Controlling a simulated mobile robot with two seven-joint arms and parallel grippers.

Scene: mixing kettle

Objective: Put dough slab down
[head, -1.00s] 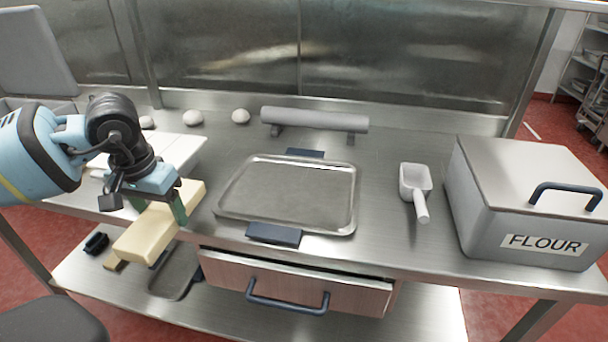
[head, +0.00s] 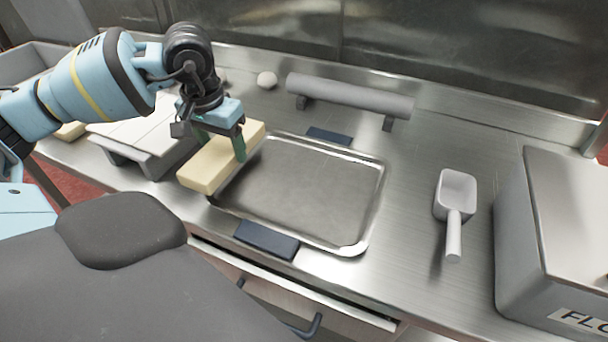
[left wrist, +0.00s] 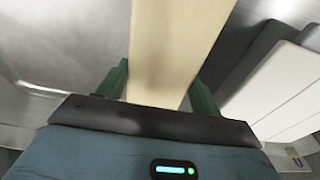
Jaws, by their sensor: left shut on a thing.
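The dough slab (head: 212,168) is a pale yellow block. My left gripper (head: 222,146) is shut on it, with its green fingers on either side. In the head view the slab is over the left edge of the metal tray (head: 310,192), hiding part of its rim. I cannot tell whether the slab touches the tray. In the left wrist view the slab (left wrist: 175,50) runs away between the green fingers (left wrist: 158,88). The tray has dark handles and its visible inside is empty. My right gripper is not in view.
A white board-like piece (head: 150,140) stands left of the tray. A white scoop (head: 455,200) and the flour bin (head: 565,230) are to the right. Bare counter lies between tray and scoop.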

